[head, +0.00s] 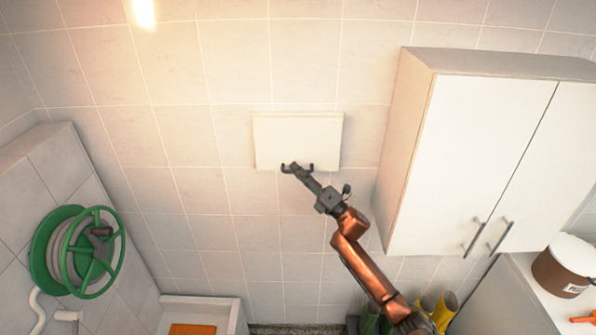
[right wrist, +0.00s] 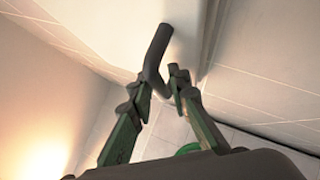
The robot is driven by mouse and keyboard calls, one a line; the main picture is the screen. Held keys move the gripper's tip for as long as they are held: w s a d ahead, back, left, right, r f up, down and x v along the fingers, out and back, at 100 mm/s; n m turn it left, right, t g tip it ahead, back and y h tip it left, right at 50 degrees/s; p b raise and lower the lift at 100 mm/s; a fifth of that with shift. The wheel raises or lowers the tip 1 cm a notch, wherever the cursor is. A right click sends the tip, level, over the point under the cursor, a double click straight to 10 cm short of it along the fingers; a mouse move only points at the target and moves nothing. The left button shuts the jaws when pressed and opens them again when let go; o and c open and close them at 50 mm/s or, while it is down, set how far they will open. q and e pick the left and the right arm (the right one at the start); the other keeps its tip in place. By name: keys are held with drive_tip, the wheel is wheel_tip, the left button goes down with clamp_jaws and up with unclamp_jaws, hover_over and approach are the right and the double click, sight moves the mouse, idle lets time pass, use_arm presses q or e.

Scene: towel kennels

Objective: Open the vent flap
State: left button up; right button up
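The vent flap (head: 298,138) is a white rectangular panel on the tiled wall, in the middle of the head view. It looks down against its frame; any small gap is hard to tell. A dark bar handle (head: 285,168) sits at its lower edge. My right gripper (head: 298,169) is at this handle, reaching up from below. In the right wrist view the grey handle (right wrist: 157,52) passes between the fingertips of my right gripper (right wrist: 163,86), which are drawn in close around it. The pale flap (right wrist: 110,30) fills the upper part there. My left gripper is not in view.
A white wall cabinet (head: 465,150) stands out from the wall to the right of the flap. A green hose reel (head: 85,250) hangs at the left. A lidded brown bin (head: 562,268) is on the right counter. The wall around the flap is bare.

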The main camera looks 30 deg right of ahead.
clamp_jaws()
drive_tip(key=shift+w+a, duration=0.1)
idle(0.6)
